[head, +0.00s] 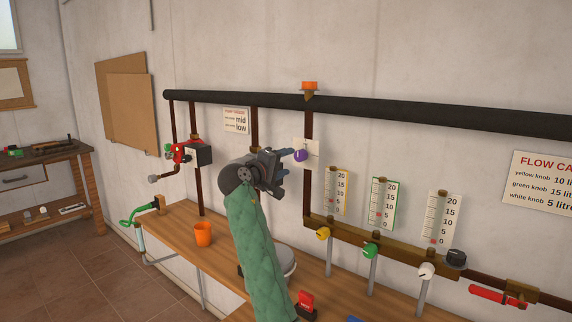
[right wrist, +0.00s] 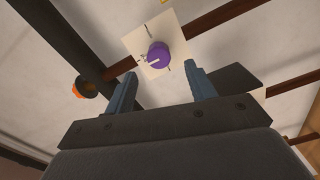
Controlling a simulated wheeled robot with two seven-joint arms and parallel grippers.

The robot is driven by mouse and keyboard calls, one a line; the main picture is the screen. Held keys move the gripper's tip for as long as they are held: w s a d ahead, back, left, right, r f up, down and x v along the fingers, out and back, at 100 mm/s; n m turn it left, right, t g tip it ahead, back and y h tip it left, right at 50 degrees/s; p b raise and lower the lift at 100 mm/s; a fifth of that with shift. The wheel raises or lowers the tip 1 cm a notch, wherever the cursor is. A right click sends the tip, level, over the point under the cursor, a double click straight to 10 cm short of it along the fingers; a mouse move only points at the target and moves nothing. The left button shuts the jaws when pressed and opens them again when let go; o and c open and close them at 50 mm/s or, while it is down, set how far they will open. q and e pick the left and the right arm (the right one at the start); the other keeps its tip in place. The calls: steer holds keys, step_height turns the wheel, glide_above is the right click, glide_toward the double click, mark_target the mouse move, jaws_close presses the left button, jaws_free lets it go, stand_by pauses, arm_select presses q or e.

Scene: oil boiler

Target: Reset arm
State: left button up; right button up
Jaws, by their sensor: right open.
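My right gripper (head: 286,170) is raised above the wooden bench near the wall, in front of the pipes. Its fingers point toward a purple knob (head: 300,155) on a white plate (head: 313,148). In the right wrist view the gripper (right wrist: 160,90) is open and empty, and the purple knob (right wrist: 159,55) shows beyond the gap between its fingers, apart from them. The green-sleeved arm rises from the bottom of the head view. My left gripper is not in view.
The bench (head: 185,232) holds an orange cup (head: 203,233). Yellow (head: 323,233), green (head: 370,251) and white (head: 426,271) knobs sit below gauges on the right. A black pipe (head: 430,118) crosses the wall. A red-handled valve (head: 495,295) is at lower right.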

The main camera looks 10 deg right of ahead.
steer(key=s+a+m+t+y, duration=0.2)
steer(key=s+a+m+y, duration=0.2)
steer(key=y, duration=0.3)
steer(key=s+a+f+n+g+y, duration=0.15)
steer(key=s+f+y, duration=0.25)
steer(key=s+f, duration=0.65)
steer(key=s+a+f+g+y, duration=0.1)
steer(key=s+a+f+y, duration=0.25)
steer(key=s+f, duration=0.75)
steer(key=s+d+f+g+y, duration=0.1)
steer(key=s+f+g, duration=0.7)
steer(key=s+f, duration=2.6)
steer(key=shift+s+d+f, duration=0.3)
steer(key=shift+d+f, duration=0.1)
steer(key=shift+d, duration=0.15)
